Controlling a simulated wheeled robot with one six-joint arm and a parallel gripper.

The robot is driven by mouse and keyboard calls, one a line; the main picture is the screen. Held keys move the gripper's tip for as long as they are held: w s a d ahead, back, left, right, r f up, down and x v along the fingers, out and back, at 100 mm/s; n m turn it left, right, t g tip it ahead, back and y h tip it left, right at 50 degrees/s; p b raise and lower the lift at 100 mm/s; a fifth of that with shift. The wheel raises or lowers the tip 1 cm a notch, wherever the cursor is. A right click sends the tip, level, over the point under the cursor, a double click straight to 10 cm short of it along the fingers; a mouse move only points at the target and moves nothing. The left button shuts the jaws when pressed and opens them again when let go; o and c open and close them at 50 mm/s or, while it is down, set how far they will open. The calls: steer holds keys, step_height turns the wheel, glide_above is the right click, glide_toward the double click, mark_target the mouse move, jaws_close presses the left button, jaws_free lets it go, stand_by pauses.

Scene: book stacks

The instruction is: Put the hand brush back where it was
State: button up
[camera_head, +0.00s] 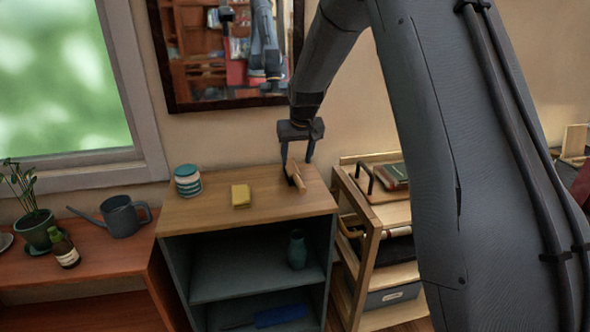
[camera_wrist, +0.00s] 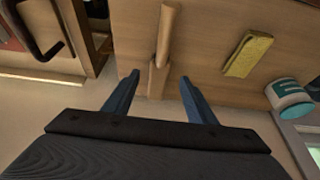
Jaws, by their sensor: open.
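The hand brush (camera_head: 297,178), with a wooden handle and what looks like a dark bristle side, lies on the wooden top of a dark cabinet (camera_head: 247,200), near its right back part. In the wrist view the hand brush (camera_wrist: 168,35) points away from my gripper, its wider block end toward the fingers. My gripper (camera_head: 298,162) is open and points down at the brush. In the wrist view the fingertips of my gripper (camera_wrist: 159,76) stand on either side of the block end. I cannot tell whether they touch it.
A yellow sponge-like block (camera_head: 241,195) and a teal-and-white jar (camera_head: 188,181) stand left on the cabinet top. A vase (camera_head: 297,249) and a blue object (camera_head: 281,315) sit on shelves below. A wooden cart (camera_head: 368,262) stands right, a watering can (camera_head: 122,216) left. A mirror hangs behind.

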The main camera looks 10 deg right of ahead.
steer(key=v, duration=0.2)
steer(key=shift+s+r, duration=0.2)
steer(key=s+f+g, duration=0.2)
steer(key=s, duration=1.7)
steer(key=s+f+g, duration=0.2)
steer(key=s+f, duration=0.1)
steer(key=s, duration=1.7)
steer(key=shift+w+d, duration=0.1)
